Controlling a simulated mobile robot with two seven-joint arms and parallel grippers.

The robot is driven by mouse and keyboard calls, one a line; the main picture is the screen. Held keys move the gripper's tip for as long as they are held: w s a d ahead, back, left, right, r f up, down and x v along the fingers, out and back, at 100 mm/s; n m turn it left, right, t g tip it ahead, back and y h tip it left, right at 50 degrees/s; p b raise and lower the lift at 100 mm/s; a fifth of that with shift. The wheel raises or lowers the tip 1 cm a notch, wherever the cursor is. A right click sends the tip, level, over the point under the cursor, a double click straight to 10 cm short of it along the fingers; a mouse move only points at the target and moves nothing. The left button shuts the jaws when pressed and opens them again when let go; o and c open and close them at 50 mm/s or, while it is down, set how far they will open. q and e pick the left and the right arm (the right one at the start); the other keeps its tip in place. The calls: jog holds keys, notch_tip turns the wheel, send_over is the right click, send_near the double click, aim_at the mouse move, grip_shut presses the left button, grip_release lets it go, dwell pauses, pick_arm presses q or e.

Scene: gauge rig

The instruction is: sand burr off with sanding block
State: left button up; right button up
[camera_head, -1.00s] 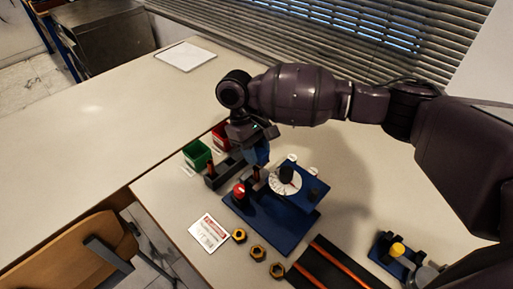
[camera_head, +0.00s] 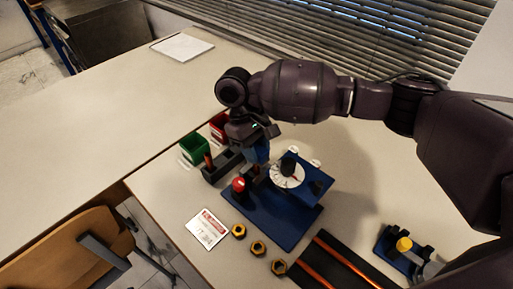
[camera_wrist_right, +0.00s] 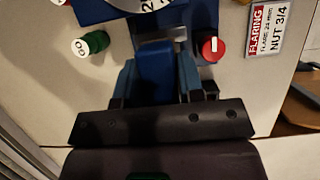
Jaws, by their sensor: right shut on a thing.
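My right gripper (camera_head: 257,153) reaches down over the back left part of the blue gauge rig (camera_head: 275,221). It is shut on a blue block, which I take to be the sanding block (camera_wrist_right: 155,66); the block shows between the fingers in the right wrist view. A grey metal piece (camera_wrist_right: 180,34) of the rig is close by the block's tip; I cannot tell whether they touch. The burr cannot be made out. The rig carries a white dial (camera_head: 282,181) and a red knob (camera_head: 239,185). My left gripper is not in view.
A green bin (camera_head: 194,146) and a red bin (camera_head: 217,124) stand left of the gripper, behind a dark holder (camera_head: 220,170). A label card (camera_head: 207,229), several brass nuts (camera_head: 258,248) and a black tray (camera_head: 320,262) lie in front. The left table is mostly clear.

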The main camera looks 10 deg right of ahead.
jog(key=shift+f, duration=0.6)
dwell(0.5)
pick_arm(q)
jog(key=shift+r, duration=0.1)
pick_arm(e)
jog(key=shift+s+d+r+p, duration=0.15)
jog(key=shift+s+d+p, duration=0.05)
jog(key=shift+s+p, duration=0.15)
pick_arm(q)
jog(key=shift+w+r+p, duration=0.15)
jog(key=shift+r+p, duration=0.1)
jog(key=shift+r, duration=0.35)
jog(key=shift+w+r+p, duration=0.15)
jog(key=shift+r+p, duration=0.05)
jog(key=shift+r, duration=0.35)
pick_arm(e)
jog(key=shift+s+d, duration=0.25)
jog(key=shift+s, duration=0.1)
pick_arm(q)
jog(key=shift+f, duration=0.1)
pick_arm(e)
jog(key=shift+w+a, duration=0.1)
jog(key=shift+w, duration=0.05)
